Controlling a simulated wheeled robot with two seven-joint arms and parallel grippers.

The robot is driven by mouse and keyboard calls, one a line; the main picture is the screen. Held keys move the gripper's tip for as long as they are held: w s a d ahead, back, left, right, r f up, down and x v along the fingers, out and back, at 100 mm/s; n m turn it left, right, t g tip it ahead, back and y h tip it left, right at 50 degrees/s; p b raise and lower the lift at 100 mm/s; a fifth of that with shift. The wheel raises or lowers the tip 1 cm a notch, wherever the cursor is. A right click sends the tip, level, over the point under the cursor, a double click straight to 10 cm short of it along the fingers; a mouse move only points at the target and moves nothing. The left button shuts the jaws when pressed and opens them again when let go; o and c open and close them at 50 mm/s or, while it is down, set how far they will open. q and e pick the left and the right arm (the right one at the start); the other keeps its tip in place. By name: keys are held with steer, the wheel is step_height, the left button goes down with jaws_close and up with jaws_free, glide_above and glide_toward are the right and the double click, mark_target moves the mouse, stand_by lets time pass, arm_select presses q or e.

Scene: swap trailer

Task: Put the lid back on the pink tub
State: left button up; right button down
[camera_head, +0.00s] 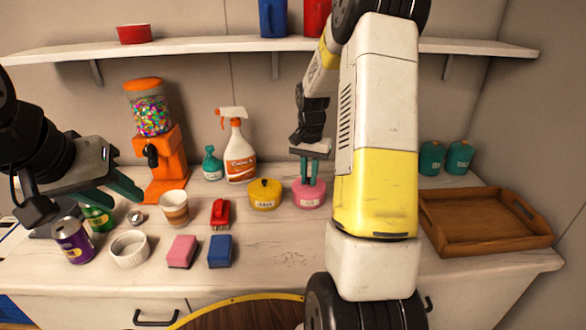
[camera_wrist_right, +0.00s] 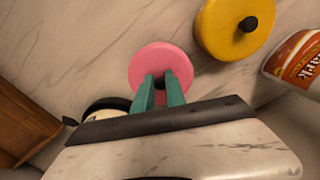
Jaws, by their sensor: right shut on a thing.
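The pink tub (camera_head: 309,202) stands on the counter right of the yellow tub (camera_head: 265,201), with a pale label facing front. My right gripper (camera_head: 309,180) points down over it, its green fingers close together at the middle of the pink lid (camera_wrist_right: 150,60). The fingers are shut on the lid, and its knob is mostly hidden between them. The lid sits at the top of the tub; I cannot tell whether it is fully seated. My left gripper (camera_head: 122,194) is open and empty above the can and white ramekin at the left.
A spray bottle (camera_head: 238,150), red brush (camera_head: 220,214) and striped cup (camera_head: 174,207) stand left of the tubs. Pink (camera_head: 181,252) and blue (camera_head: 220,251) sponges lie in front. A wooden tray (camera_head: 440,238) is at the right. The counter before the pink tub is clear.

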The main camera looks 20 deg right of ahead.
steer(key=c, duration=0.8)
jaws_free()
steer(key=shift+r, duration=0.1)
steer(key=shift+r, duration=3.45)
jaws_close()
